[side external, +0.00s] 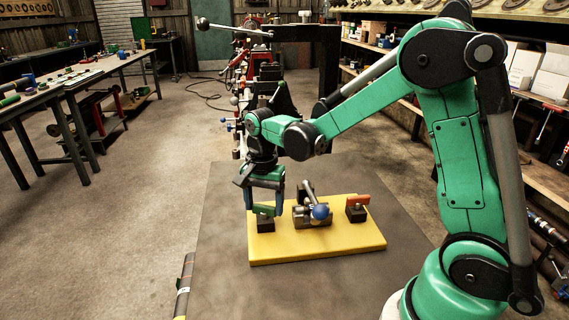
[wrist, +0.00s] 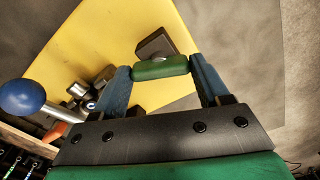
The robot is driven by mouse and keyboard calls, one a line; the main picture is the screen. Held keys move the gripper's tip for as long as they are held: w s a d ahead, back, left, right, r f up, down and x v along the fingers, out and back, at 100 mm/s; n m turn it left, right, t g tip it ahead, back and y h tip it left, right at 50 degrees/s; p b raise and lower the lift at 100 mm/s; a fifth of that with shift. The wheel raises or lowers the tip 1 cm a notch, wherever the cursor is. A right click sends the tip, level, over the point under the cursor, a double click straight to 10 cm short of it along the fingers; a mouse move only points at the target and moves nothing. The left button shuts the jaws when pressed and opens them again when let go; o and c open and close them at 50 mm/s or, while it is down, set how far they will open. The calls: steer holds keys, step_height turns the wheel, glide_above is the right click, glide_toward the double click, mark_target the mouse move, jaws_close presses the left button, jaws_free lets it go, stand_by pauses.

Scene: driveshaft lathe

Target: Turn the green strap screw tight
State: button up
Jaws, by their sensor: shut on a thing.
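The green strap screw has a green bar-shaped handle on a dark block at the left end of a yellow board (side external: 340,244). In the side view the green handle (side external: 264,211) shows between the fingers of my gripper (side external: 264,208). In the wrist view the green handle (wrist: 161,67) lies across the gap between my gripper's two blue fingertips (wrist: 162,70), with a finger at each end. My gripper is shut on it from above. The dark block (wrist: 155,45) shows just behind the handle.
A metal clamp (side external: 312,216) with a blue ball-ended lever (side external: 320,211) stands mid-board, close beside my gripper. An orange handle (side external: 357,201) on a dark block is at the board's right end. The grey table (side external: 215,235) is clear left of the board.

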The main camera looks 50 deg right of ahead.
mark_target(264, 205)
steer(key=shift+m, duration=1)
steer(key=o, duration=1.3)
steer(key=shift+r, duration=0.1)
steer(key=shift+r, duration=2.7)
